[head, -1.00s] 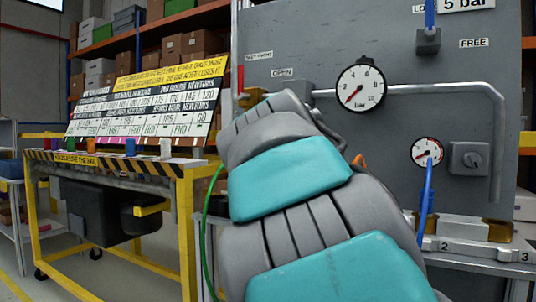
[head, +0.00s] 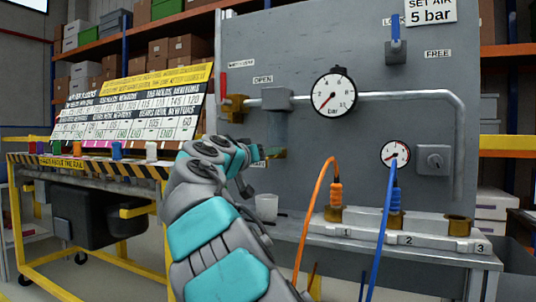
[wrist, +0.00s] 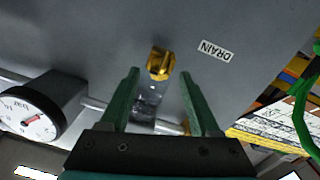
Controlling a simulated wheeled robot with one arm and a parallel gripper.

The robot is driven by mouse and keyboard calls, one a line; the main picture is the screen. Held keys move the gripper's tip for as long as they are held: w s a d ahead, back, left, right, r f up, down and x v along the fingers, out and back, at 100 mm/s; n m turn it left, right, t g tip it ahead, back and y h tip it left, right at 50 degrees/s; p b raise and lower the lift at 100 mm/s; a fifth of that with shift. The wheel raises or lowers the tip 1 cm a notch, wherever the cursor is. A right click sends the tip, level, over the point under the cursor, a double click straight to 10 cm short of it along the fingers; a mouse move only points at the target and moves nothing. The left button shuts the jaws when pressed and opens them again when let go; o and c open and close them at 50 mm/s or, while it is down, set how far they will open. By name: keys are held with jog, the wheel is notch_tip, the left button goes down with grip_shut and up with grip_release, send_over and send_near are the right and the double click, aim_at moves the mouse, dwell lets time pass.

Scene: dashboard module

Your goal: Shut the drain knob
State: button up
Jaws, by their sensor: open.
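The drain knob (wrist: 158,64) is a small faceted brass knob at the end of a clear bowl (wrist: 150,100) on the grey panel, beside a DRAIN label (wrist: 216,51). In the wrist view it shows between and slightly beyond the tips of my open gripper (wrist: 160,74), with a gap on each side. In the head view my gripper (head: 260,153) is at the panel below the grey pipe unit (head: 277,99). My arm and fingers largely hide the knob there. I cannot tell whether the fingers touch it.
A large gauge (head: 334,92) and a pipe (head: 420,97) are on the panel to the right. An orange hose (head: 318,205) and a blue hose (head: 379,235) rise from the front. A white cup (head: 266,206) stands on the bench. A red-handled valve (head: 233,107) is at upper left.

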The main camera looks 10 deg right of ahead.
jog(key=shift+x, duration=0.8)
grip_shut()
